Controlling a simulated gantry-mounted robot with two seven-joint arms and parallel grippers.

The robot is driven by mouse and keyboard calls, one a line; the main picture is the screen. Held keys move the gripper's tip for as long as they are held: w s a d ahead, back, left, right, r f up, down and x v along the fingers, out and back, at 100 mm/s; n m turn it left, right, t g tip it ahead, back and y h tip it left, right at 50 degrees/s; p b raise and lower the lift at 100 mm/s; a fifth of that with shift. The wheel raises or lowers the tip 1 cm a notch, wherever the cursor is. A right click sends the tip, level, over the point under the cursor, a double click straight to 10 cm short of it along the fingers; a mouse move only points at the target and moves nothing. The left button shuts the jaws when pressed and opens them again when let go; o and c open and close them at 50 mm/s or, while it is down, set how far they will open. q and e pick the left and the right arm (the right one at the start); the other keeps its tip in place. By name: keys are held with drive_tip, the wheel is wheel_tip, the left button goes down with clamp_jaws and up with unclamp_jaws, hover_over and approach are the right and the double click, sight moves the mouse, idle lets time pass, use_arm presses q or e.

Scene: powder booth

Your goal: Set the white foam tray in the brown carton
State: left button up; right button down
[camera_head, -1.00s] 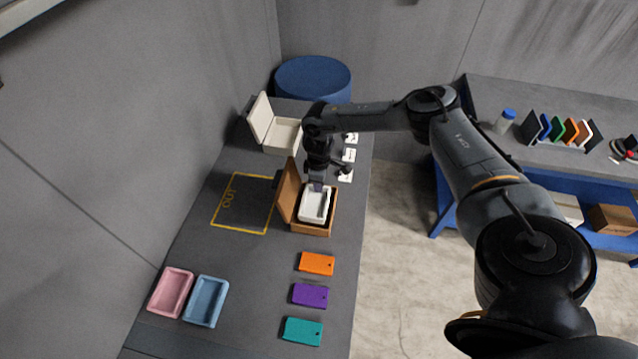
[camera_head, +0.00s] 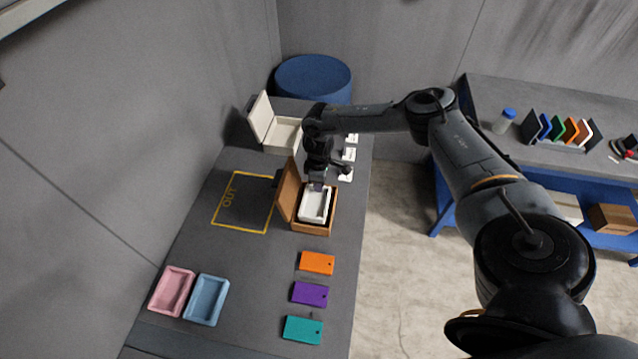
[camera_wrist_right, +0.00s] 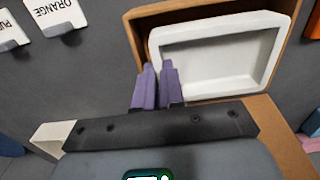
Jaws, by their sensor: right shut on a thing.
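The white foam tray (camera_head: 313,204) lies level within the walls of the open brown carton (camera_head: 325,230). The carton's lid stands up on its left side. My right gripper (camera_head: 317,184) is at the far edge of the tray. In the right wrist view its purple fingers (camera_wrist_right: 158,88) are shut on the near wall of the white tray (camera_wrist_right: 220,55), with the brown carton wall (camera_wrist_right: 135,22) around it. How deep the tray sits, and whether it touches the carton floor, I cannot tell. My left gripper is not in view.
An open white box (camera_head: 283,136) stands behind the carton. Orange (camera_head: 317,263), purple (camera_head: 310,294) and teal (camera_head: 303,330) plates lie in front. Pink (camera_head: 172,291) and blue (camera_head: 206,300) trays lie at front left. The yellow-outlined OUT area (camera_head: 245,205) is empty.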

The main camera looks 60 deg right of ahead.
drive_tip(key=shift+f, duration=0.3)
drive_tip(key=shift+f, duration=0.25)
idle(0.6)
drive_tip(key=shift+f, duration=0.3)
drive_tip(key=shift+f, duration=0.3)
drive_tip(key=shift+f, duration=0.1)
idle(0.6)
